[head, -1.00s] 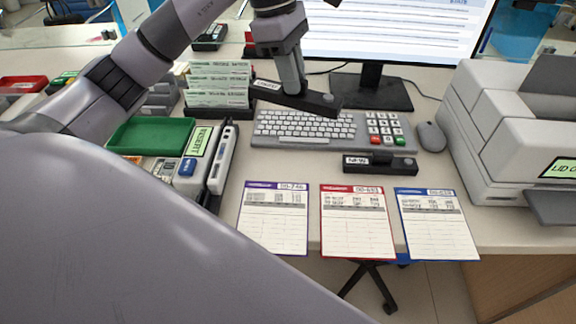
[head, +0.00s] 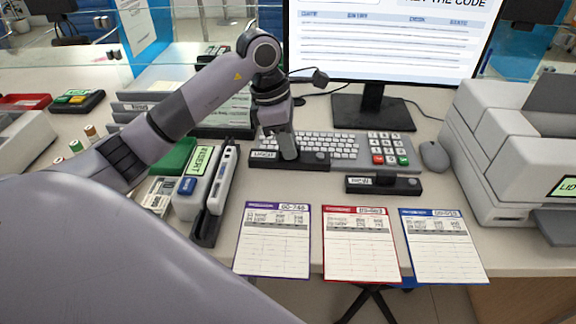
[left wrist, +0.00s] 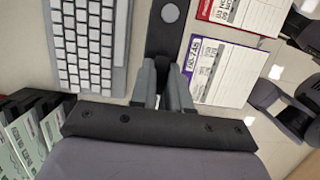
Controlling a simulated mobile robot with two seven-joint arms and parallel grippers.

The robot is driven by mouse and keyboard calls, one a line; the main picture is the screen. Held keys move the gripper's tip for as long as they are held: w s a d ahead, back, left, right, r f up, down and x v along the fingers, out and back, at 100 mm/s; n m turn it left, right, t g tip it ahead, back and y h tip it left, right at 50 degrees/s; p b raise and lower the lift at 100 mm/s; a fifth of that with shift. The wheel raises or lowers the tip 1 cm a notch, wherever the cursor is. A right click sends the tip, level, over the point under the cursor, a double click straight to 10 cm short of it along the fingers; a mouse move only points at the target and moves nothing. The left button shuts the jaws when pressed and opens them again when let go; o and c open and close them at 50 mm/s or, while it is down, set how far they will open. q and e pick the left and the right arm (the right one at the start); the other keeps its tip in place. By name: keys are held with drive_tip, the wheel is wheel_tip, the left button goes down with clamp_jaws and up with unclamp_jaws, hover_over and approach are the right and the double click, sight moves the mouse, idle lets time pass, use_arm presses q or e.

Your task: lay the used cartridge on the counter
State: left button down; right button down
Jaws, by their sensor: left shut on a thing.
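The used cartridge (head: 315,161) is a long black bar with a pale label at its left end and a grey round knob at its right. It lies level along the keyboard's front edge. My left gripper (head: 287,153) points down and is shut on its middle; the fingers hide part of it. In the left wrist view the fingers (left wrist: 164,92) meet at the dark cartridge (left wrist: 162,38). I cannot tell whether it touches the counter (head: 340,196). A similar black cartridge labelled NEW (head: 402,187) lies to its right, apart from it. My right gripper is not in view.
The keyboard (head: 335,146) is just behind the held cartridge. Purple (head: 272,240), red (head: 361,245) and blue (head: 444,247) cards lie along the front edge. The printer (head: 500,140) stands right, with the mouse (head: 434,156) beside it. A labelled grey device (head: 198,178) is left.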

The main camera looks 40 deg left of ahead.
sight(287, 163)
use_arm(q)
drive_tip(key=shift+s+a+x, duration=0.1)
drive_tip(key=shift+a+x, duration=0.1)
drive_tip(key=shift+x, duration=0.8)
drive_tip(key=shift+s+a+x, duration=0.15)
drive_tip(key=shift+a+x, duration=0.05)
drive_tip(key=shift+x, duration=0.85)
drive_tip(key=shift+s+a+x, duration=0.1)
drive_tip(key=shift+a+x, duration=0.15)
drive_tip(key=shift+x, duration=0.75)
drive_tip(key=shift+f, duration=0.25)
drive_tip(key=c, duration=1.5)
unclamp_jaws()
drive_tip(key=shift+f, duration=0.15)
drive_tip(key=o, duration=0.4)
drive_tip(key=shift+r, duration=0.2)
drive_tip(key=shift+a+r, duration=0.1)
drive_tip(key=shift+r, duration=0.2)
drive_tip(key=v, duration=1.1)
drive_tip(key=shift+s+r, duration=0.1)
drive_tip(key=shift+r, duration=0.1)
